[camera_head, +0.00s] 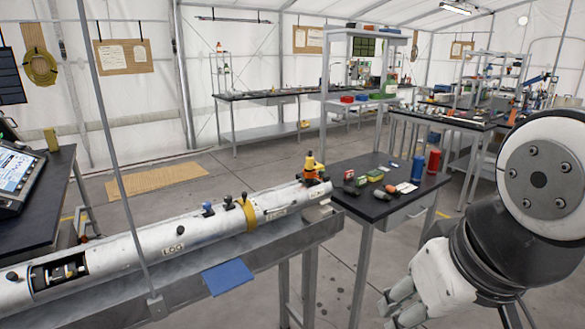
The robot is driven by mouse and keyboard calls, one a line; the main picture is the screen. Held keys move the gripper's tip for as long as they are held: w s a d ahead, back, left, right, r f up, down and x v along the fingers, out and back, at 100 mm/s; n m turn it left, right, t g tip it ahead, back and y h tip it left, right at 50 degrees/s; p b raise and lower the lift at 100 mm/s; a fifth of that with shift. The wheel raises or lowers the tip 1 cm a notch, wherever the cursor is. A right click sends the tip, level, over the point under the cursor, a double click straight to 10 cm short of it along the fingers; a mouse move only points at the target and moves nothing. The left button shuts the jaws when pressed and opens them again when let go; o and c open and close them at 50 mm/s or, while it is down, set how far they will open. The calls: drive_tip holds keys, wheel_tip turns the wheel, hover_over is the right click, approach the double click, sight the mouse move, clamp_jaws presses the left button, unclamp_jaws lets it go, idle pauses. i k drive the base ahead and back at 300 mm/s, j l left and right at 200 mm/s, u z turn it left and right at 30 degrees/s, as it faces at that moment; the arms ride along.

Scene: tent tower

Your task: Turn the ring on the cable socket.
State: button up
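A long white cylinder (130,251) lies on its side along a metal bench at the left and centre. Small fittings stand on its top: a blue one (208,209), a dark one (228,203) and another dark one (243,198). An orange and yellow fitting (311,166) stands at its far right end. I cannot tell which fitting is the cable socket, and no ring shows clearly. My gripper (398,307) is at the bottom right, apart from the cylinder, with the cylinder to its left. Its fingers are partly seen; their opening is unclear. I see nothing held.
A blue plate (227,277) sticks out from the bench (180,285). A thin upright pole (115,160) crosses in front of the cylinder. A dark table (372,210) with small parts and red and blue cylinders stands right of the bench. A screen (15,172) is at the left.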

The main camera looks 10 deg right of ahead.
sight(312, 174)
drive_tip(key=i+l, duration=0.2)
drive_tip(key=i, duration=0.25)
drive_tip(key=i+l+u, duration=0.15)
drive_tip(key=i, duration=0.3)
drive_tip(key=i+l, duration=0.3)
drive_tip(key=i, duration=0.15)
drive_tip(key=i+l+u, duration=0.1)
drive_tip(key=i+l, duration=0.15)
drive_tip(key=i, duration=0.2)
